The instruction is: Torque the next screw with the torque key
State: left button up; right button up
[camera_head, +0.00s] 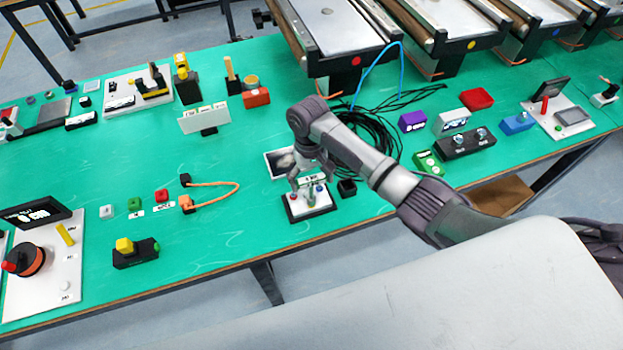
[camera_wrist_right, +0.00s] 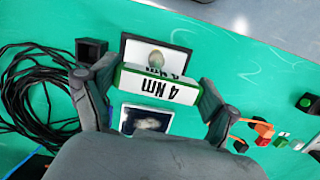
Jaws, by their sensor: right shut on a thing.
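My right gripper (camera_head: 310,178) is over the small white plate on a black base (camera_head: 311,212) near the table's front edge. It is shut on the torque key, a block with a green edge and a white label reading "4 Nm" (camera_wrist_right: 160,86), which sits between the two fingers in the right wrist view. The white plate (camera_wrist_right: 158,53) also shows beyond the key there, with a round pale spot on it. In the head view small red and blue parts show on the plate beside the fingers. The screws and the key's tip are hidden. My left gripper is not in view.
A black square holder (camera_head: 347,188) stands right of the plate, and a picture card (camera_head: 281,163) lies behind it. Coiled black cable (camera_head: 372,140) lies behind to the right. An orange lead (camera_head: 215,197) and small coloured blocks lie to the left. Green table is clear between.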

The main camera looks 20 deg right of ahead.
jog(key=n, duration=0.5)
jog(key=shift+n+h, duration=0.4)
jog(key=n, duration=0.6)
jog(key=shift+d+t+h, duration=0.1)
jog(key=shift+t+h, duration=0.2)
jog(key=shift+t, duration=0.1)
jog(key=shift+f+b, duration=0.3)
jog(key=shift+f, duration=0.35)
jog(key=shift+r+m+p, duration=0.1)
jog(key=shift+m+p, duration=0.35)
jog(key=shift+m, duration=0.45)
jog(key=m, duration=0.4)
jog(key=shift+g, duration=0.3)
jog(key=m, duration=0.3)
jog(key=m+y, duration=0.1)
jog(key=m, duration=0.2)
jog(key=shift+a+y, duration=0.2)
jog(key=shift+y, duration=0.1)
jog(key=m, duration=0.6)
jog(key=shift+y, duration=0.4)
jog(key=m, duration=0.5)
jog(key=shift+y, duration=0.3)
